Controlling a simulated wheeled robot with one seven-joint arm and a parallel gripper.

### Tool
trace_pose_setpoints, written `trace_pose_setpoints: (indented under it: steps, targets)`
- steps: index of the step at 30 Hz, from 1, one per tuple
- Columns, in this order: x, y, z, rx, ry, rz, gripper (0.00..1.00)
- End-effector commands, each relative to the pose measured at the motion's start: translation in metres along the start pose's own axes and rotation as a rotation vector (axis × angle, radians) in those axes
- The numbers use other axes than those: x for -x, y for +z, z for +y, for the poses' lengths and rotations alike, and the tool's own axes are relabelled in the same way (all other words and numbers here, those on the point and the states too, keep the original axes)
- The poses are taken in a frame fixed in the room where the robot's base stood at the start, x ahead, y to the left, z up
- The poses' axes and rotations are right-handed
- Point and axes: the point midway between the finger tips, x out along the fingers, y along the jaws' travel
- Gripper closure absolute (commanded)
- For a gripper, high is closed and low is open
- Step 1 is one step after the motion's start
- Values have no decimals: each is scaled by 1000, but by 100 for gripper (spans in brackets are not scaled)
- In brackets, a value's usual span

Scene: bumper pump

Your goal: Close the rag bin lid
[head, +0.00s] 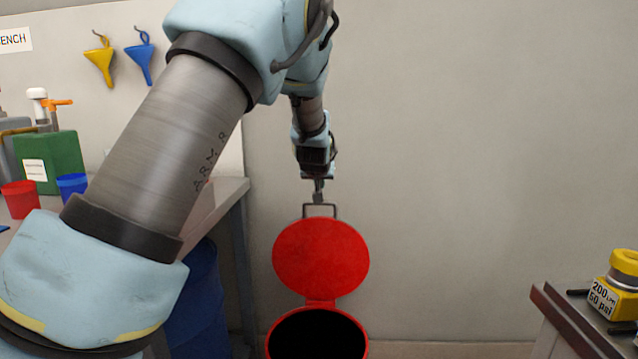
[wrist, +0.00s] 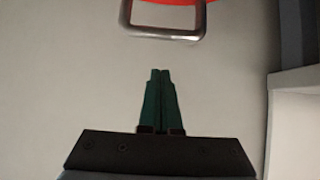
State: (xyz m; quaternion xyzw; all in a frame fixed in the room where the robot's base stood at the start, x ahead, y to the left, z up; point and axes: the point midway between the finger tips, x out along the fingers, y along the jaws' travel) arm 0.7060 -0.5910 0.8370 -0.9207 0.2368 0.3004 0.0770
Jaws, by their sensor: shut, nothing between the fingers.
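The red rag bin (head: 274,343) stands on the floor against the wall, with its dark opening showing. Its round red lid (head: 321,257) is raised upright behind the opening. A grey metal handle loop (head: 334,207) sticks up from the lid's top edge. My gripper (head: 318,200) is at the handle in the head view; whether it touches cannot be told there. In the wrist view my gripper (wrist: 160,72) has its fingers together and empty, apart from the handle (wrist: 165,34). A strip of the red lid (wrist: 172,2) shows beyond the handle.
A workbench (head: 215,205) stands at the left with a red cup (head: 20,198), a blue cup (head: 72,186) and a green can (head: 50,160). A blue drum (head: 200,300) is below it. A second table (head: 570,325) with a yellow device (head: 622,285) is at the right.

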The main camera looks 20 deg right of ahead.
Motion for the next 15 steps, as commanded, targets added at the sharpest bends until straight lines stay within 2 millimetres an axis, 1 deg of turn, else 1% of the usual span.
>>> trace_pose_setpoints:
  steps: [1,8,15]
  targets:
    - [-11,0,-1,-1,-3,-1,100]
    - [-46,0,-1,0,-1,0,100]
    - [-28,21,0,-1,0,-1,100]
